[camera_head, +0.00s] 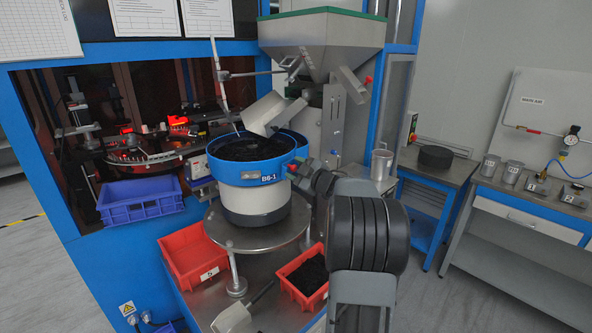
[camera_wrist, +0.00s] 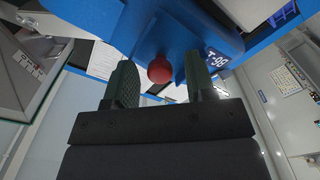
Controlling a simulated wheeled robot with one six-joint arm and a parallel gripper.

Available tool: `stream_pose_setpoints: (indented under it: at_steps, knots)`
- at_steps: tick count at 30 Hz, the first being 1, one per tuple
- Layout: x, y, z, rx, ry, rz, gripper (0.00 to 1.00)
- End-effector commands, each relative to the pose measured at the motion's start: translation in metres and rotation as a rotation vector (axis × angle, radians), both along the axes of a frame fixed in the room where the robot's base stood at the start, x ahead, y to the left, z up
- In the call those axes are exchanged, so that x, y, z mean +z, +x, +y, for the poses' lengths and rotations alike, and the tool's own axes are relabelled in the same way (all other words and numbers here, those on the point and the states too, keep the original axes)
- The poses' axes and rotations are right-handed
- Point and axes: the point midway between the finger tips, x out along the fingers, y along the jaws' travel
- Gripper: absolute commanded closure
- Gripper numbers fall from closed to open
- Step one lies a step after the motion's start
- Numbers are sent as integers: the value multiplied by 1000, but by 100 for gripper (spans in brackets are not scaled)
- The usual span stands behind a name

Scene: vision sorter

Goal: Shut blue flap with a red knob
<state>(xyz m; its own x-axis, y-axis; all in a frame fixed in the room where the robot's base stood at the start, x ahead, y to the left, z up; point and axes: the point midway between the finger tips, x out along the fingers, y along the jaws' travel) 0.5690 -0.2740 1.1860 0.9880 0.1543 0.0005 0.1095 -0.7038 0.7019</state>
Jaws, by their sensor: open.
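A blue flap (camera_wrist: 165,28) fills the top middle of the wrist view and carries a round red knob (camera_wrist: 160,68). My gripper (camera_wrist: 161,84) is open. Its two dark green fingers stand apart, one on each side of the knob in the picture. The knob appears between or just beyond the fingertips; I cannot tell the exact depth, and I see no clear contact. The flap's hinge and far edge are not clear. In the head view my arm reaches in beside the bowl feeder, and I cannot make out the fingers or the flap there.
The blue-rimmed bowl feeder (camera_head: 252,172) stands on a round metal plate below the grey hopper (camera_head: 318,45). Red bins (camera_head: 193,258) and (camera_head: 303,280) and a metal scoop (camera_head: 236,318) are on the bench. A blue crate (camera_head: 140,203) sits left; a side table (camera_head: 435,172) right.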

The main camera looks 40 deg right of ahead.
Motion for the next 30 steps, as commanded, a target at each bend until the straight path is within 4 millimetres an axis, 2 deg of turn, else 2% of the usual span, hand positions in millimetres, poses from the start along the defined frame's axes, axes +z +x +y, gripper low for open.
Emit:
stream_pose_setpoints:
  at_steps: [5, 20, 30]
  knots:
    - [0, 0, 0, 0, 0, 0, 50]
    - [0, 0, 0, 1, 0, 1, 98]
    - [10, 4, 1, 0, -24, 94, 99]
